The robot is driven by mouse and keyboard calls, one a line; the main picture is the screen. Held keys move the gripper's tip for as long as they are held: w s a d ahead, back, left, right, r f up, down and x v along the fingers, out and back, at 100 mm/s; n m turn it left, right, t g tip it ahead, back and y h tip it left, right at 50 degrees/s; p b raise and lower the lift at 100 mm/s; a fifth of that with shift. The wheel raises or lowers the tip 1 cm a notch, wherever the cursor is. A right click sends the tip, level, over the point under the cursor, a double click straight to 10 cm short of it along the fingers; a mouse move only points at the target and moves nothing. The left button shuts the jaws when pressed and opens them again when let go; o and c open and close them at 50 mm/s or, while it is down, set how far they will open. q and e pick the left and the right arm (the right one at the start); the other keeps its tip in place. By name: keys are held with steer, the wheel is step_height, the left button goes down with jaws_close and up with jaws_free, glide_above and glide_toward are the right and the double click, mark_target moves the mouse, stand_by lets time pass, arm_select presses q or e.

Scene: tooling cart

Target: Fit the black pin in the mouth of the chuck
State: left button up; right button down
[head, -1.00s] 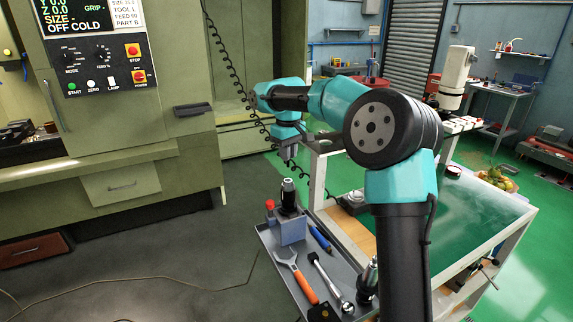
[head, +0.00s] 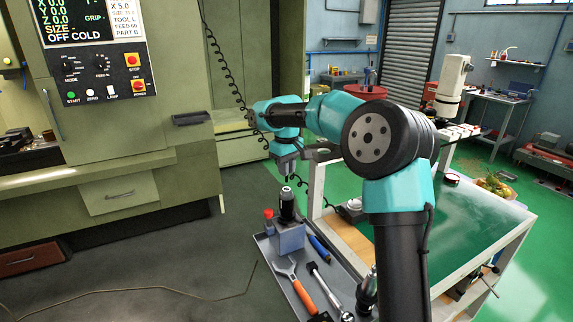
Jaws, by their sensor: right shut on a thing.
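The chuck (head: 287,207), dark with a silver upper end, stands upright in a grey-blue block (head: 289,238) on the tray in the head view. My right gripper (head: 287,173) points down just above the chuck. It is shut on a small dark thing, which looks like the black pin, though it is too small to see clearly. Only a narrow gap shows between the gripper and the chuck's upper end, and I cannot tell whether the pin touches it. My left gripper is not in view.
The grey tray (head: 268,257) also holds a red-topped item (head: 268,217), a blue-handled tool (head: 319,248), an orange-handled wrench (head: 301,292) and a ratchet (head: 325,290). A coiled black cable (head: 231,75) hangs behind my right arm. A green-topped cart (head: 450,225) stands at right.

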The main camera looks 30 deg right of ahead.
mark_target(286, 181)
steer(key=shift+f, duration=0.85)
steer(key=shift+f, duration=1.35)
stand_by(1.2)
stand_by(0.3)
steer(key=c, duration=1)
jaws_free()
steer(key=shift+r, duration=0.1)
step_height(286, 181, up, 17)
steer(key=shift+r, duration=0.1)
step_height(286, 181, down, 15)
steer(key=shift+r, duration=0.1)
stand_by(0.9)
